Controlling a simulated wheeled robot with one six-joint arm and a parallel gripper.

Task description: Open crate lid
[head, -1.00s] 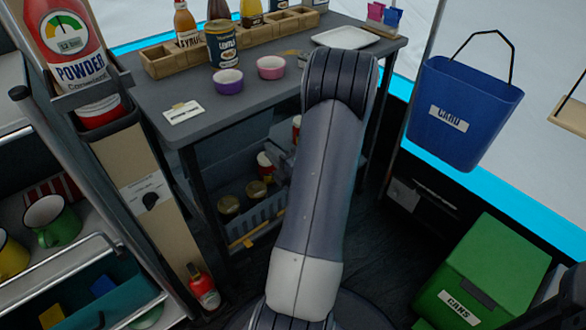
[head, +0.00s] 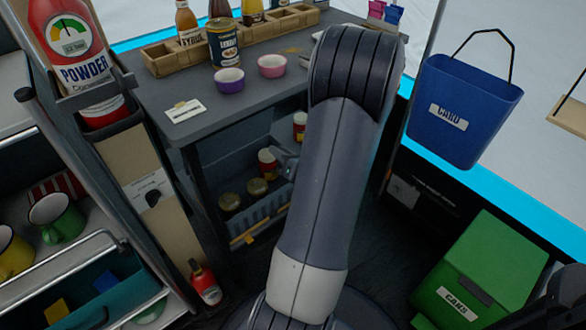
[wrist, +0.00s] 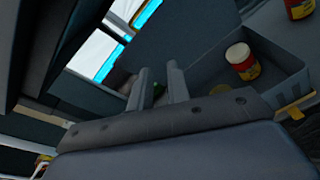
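A grey crate (head: 262,219) stands on the low shelf under the table, its top uncovered at the front, with several jars inside. It also shows at the right of the wrist view (wrist: 285,88). A flat blue-grey panel (wrist: 197,28) stands raised beside the crate's opening in the wrist view; it looks like the lid, and its hinge is not clear. My gripper (wrist: 158,85) has its two fingers apart with nothing visible between them. In the head view my gripper (head: 287,162) is partly hidden behind my arm, near the jars. Contact with the panel cannot be told.
The table (head: 165,130) above the crate holds bowls, bottles and a wooden organiser. A post and a caddy (head: 150,190) stand left. A green box (head: 480,270) labelled CANS stands right, below a hanging blue bin (head: 463,115). Dark floor is open between.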

